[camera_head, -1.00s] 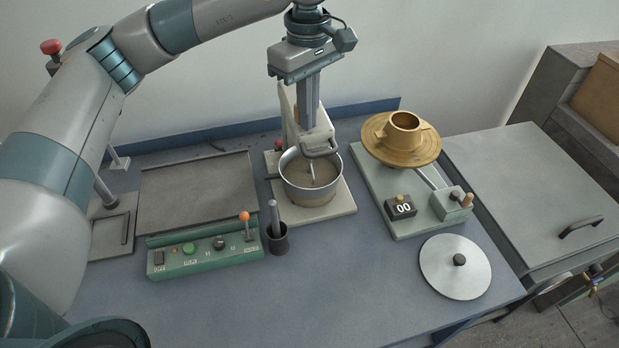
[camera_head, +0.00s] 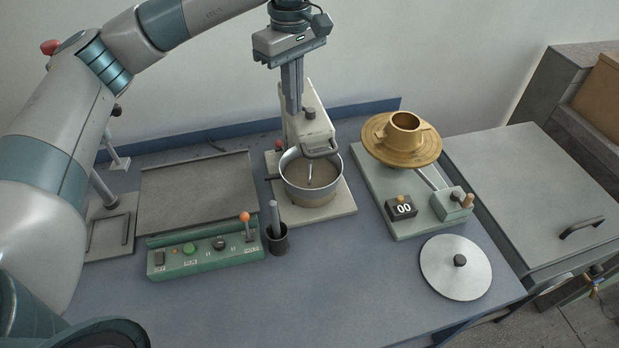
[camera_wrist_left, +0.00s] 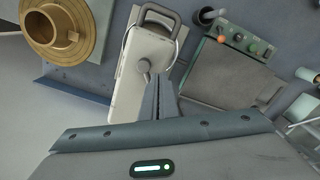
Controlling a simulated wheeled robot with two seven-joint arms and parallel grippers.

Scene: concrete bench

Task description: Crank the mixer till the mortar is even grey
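My left gripper (camera_head: 294,110) points down just left of the knob, over the back of the mixer. My right gripper is out of view.
A green control panel (camera_head: 205,262) and dark cup (camera_head: 277,240) stand in front left, with a grey tray (camera_head: 195,190) behind. A brass flow table (camera_head: 402,140), a counter reading 00 (camera_head: 401,208) and a round lid (camera_head: 455,268) lie right. The front bench is clear.

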